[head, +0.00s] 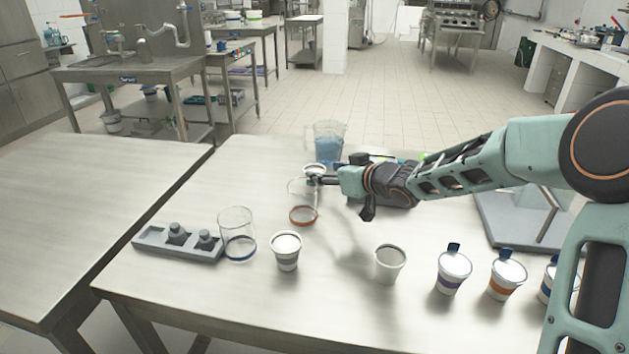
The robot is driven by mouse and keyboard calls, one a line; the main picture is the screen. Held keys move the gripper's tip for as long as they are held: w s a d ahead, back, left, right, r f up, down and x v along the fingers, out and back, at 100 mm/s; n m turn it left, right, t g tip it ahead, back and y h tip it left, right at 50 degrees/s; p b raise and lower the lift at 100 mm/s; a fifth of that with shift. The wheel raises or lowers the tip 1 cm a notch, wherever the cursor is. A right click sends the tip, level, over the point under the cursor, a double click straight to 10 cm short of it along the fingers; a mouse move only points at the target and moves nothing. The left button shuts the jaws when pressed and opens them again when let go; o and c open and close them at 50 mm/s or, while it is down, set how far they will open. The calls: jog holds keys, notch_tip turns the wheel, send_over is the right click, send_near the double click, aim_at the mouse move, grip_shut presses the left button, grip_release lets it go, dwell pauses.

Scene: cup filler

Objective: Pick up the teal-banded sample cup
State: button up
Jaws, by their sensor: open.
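No teal band shows clearly on any cup. A small white cup (314,169) stands at the tip of my gripper (319,180), its lower side hidden behind the gripper and a clear beaker, so its band cannot be seen. My gripper is open and reaches in from the right, close to this cup; whether it touches is too small to tell. Nearer the front are a white cup with a grey-looking band (286,253), a plain-looking white cup (389,265), and lidded cups with purple (453,272), orange (506,280) and blue bands (546,284).
A clear beaker with an orange base (303,205) stands just before my gripper. A blue-based beaker (238,236) sits beside a grey tray with weights (150,240). A jug of blue liquid (329,143) stands behind. A grey stand (505,215) is at right.

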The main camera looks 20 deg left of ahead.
aim_at(318, 171)
jog(key=b+x, duration=0.1)
jog(key=x, duration=0.3)
jog(key=shift+w+a+f, duration=0.1)
jog(key=shift+a+f, duration=0.15)
jog(key=shift+f, duration=0.05)
jog(key=c, duration=0.9)
jog(key=shift+r, duration=0.1)
jog(key=shift+c, duration=0.2)
